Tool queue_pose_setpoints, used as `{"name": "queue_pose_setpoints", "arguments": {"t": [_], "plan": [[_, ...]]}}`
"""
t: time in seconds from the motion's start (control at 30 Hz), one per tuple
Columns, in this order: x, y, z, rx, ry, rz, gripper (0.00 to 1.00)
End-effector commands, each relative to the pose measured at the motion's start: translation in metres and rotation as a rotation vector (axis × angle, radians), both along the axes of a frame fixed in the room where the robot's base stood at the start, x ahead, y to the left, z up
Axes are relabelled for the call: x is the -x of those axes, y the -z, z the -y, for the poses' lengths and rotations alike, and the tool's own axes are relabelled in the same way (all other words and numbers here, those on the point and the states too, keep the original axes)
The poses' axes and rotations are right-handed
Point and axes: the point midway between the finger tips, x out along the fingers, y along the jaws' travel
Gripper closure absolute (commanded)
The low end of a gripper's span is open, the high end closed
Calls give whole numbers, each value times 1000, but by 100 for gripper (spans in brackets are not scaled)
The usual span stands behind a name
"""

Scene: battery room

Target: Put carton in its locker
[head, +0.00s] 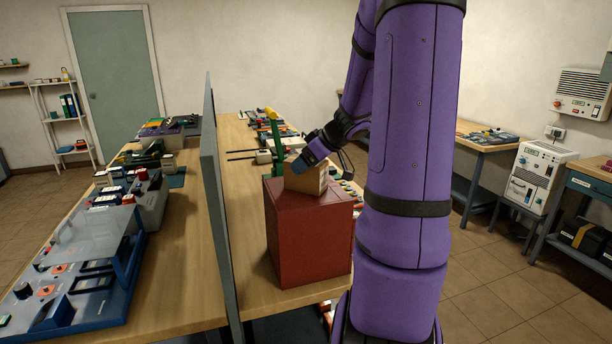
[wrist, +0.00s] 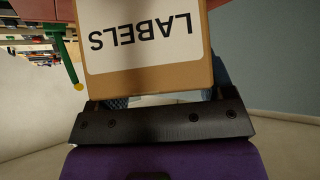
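A small brown carton (head: 306,182) shows at the top of a red box-shaped locker (head: 308,240) in the head view. I cannot tell whether it touches the locker's top. The locker stands on the bench; no opening shows on the sides I see. My arm hides part of the bench on the right.
A grey upright panel (head: 210,190) divides the bench left of the locker. A green stand (head: 277,140) rises just behind the carton. Several devices crowd the left bench half (head: 185,255). Bare wood lies between panel and locker. A side table (head: 480,146) stands at right.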

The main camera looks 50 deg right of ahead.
Motion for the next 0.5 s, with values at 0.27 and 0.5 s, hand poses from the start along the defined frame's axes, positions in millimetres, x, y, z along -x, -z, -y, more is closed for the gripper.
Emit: {"name": "queue_pose_setpoints", "arguments": {"t": [0.27, 0.5], "plan": [[0, 0, 0, 0, 0, 0, 68], [0, -9, 0, 3, -1, 2, 68]]}}
